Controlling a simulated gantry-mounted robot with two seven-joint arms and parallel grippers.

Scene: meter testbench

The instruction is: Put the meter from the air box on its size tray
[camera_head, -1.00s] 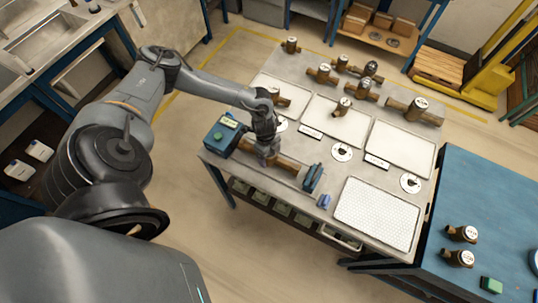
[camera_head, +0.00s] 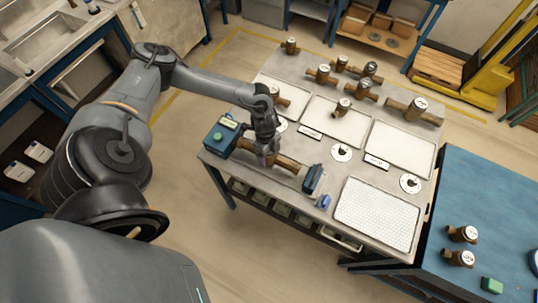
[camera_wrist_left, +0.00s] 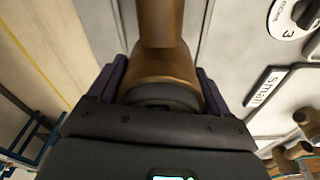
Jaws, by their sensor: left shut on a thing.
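The air box (camera_head: 221,136) is a blue unit with a small display and a green button at the table's left front corner. The brass meter (camera_head: 285,162) lies lengthwise between it and a blue end clamp (camera_head: 314,180). My left gripper (camera_head: 265,158) comes down from above and is shut on the meter. In the left wrist view the meter's brass body (camera_wrist_left: 165,65) sits between the dark fingers (camera_wrist_left: 160,90); its dial is hidden. Three pale size trays, left (camera_head: 262,83), middle (camera_head: 320,127) and right (camera_head: 400,150), lie behind. My right gripper is not in view.
Small meters stand on the left tray (camera_head: 277,98) and middle tray (camera_head: 344,106); the right tray is empty. Several meters stand along the back. A "Small" label (camera_wrist_left: 264,88) shows in the wrist view. A white textured mat (camera_head: 376,213) lies at the right front.

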